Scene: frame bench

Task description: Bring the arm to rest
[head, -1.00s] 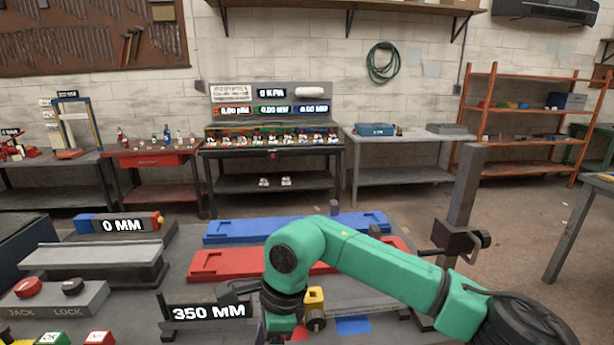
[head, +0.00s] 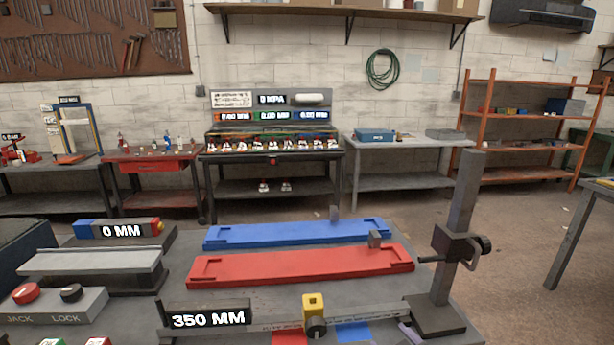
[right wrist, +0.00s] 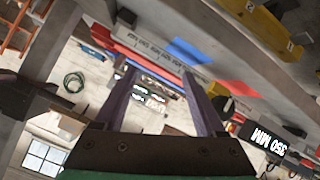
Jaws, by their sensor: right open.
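My right gripper (right wrist: 160,72) shows in the right wrist view, its two purple fingers spread apart with nothing held between them. In the head view the green right arm is out of sight. Only a small purple piece, which looks like one of its fingertips, shows at the bottom edge, right of the blue patch. My left gripper is in neither view.
On the bench lie a red rail (head: 300,268) and a blue rail (head: 295,234). A yellow slider (head: 313,303) sits on a scale beside a 350 MM display (head: 208,319). A dark upright post (head: 460,205) with a clamp stands at right.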

